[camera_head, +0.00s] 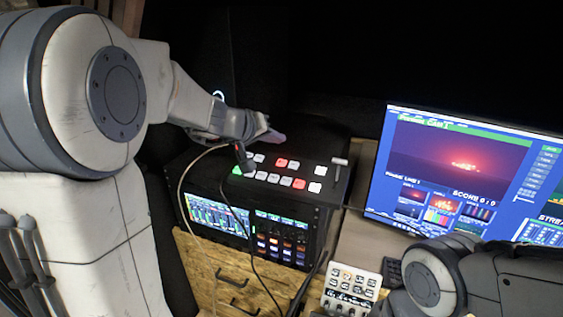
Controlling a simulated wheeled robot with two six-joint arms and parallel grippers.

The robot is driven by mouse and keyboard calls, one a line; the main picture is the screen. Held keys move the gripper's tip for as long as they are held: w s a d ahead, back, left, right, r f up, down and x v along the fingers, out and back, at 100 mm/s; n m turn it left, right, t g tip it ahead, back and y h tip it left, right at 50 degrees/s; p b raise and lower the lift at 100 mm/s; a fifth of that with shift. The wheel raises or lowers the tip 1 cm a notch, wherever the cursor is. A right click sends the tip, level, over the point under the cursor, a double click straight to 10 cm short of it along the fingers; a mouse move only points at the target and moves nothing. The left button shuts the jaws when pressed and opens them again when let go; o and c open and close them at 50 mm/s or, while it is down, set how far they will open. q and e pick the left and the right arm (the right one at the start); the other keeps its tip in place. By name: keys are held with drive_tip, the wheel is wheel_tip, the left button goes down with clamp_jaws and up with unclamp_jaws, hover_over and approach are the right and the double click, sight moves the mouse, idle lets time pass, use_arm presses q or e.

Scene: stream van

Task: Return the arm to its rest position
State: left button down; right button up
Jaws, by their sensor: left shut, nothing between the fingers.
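My left arm comes in from the left and reaches out over the black switcher console (325,205). My left gripper (247,158) is shut and empty, its tip above the console's far left corner near a row of buttons. The wrist partly hides the gripper's fingers. My right arm shows at the lower right, in front of the desk; its gripper is out of the frame.
A monitor (470,170) with a red sunset picture stands at the right. A small white button pad (350,288) lies below it. The console has lit screens (217,217) on its front and sits on a wooden drawer cabinet (205,262). Cables hang before it.

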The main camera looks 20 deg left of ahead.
use_arm(q)
drive_tip(key=s+d+f+m+g+h, duration=0.1)
drive_tip(key=s+d+f+m+g, duration=0.3)
drive_tip(key=s+d, duration=0.55)
drive_tip(key=s+d+f+m+g+h, duration=0.25)
drive_tip(key=s+d+f, duration=0.25)
drive_tip(key=s+d, duration=0.45)
drive_tip(key=s+f+m+g+y, duration=0.2)
drive_tip(key=s+f+y, duration=0.1)
drive_tip(key=s, duration=0.5)
drive_tip(key=s+a+f+m+g+y+b, duration=0.1)
drive_tip(key=s+f+m+g+y, duration=0.1)
drive_tip(key=s, duration=0.6)
wheel_tip(320, 180, down, 2)
drive_tip(key=shift+f+m+g+y, duration=0.2)
drive_tip(key=shift+m+g+y, duration=0.2)
drive_tip(key=shift+m, duration=0.25)
